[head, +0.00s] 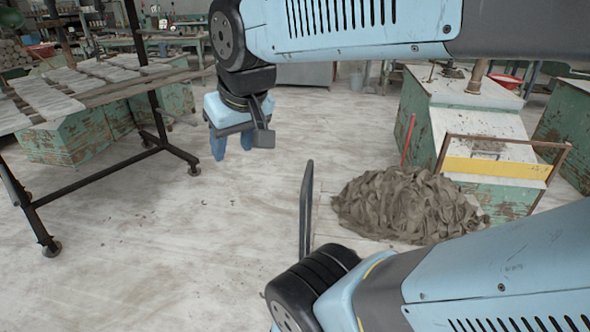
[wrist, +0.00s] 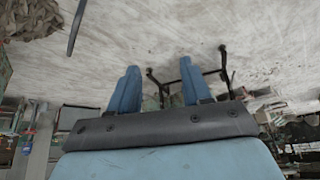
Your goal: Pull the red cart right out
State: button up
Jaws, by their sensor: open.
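No clearly red cart shows in either view. In the head view a dark upright handle bar (head: 306,212) stands left of a heap of grey-brown clay trimmings (head: 405,203). The heap lies on or by a pale flat surface; I cannot tell if this is a cart bed. My gripper (head: 232,146) hangs fingers down over bare floor, left of and beyond the bar, open and empty. In the wrist view my two blue fingers (wrist: 158,75) are apart with nothing between them. The bar (wrist: 77,27) and heap (wrist: 38,18) show there at the upper left. My arm hides the bar's foot.
A black-legged table (head: 92,98) with grey slabs stands at the left. A worn green cabinet (head: 465,105) stands behind the heap, with a thin red rod (head: 408,138) at its left side. The pale floor (head: 170,240) between table and bar is clear.

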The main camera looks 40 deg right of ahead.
jog(key=w+d+f+m+g+h, duration=0.3)
jog(key=w+d+f+g+h, duration=0.35)
jog(key=w+d+f, duration=0.75)
jog(key=w+d+f+m+g+h, duration=0.3)
jog(key=w+d+f+g+h, duration=0.5)
jog(key=f, duration=0.8)
jog(key=s+d+f+t, duration=0.1)
jog(key=s+d, duration=0.1)
jog(key=d, duration=0.5)
jog(key=s+d+f+t, duration=0.1)
jog(key=s+d, duration=0.1)
jog(key=d, duration=0.5)
jog(key=shift+d, duration=0.35)
grip_shut()
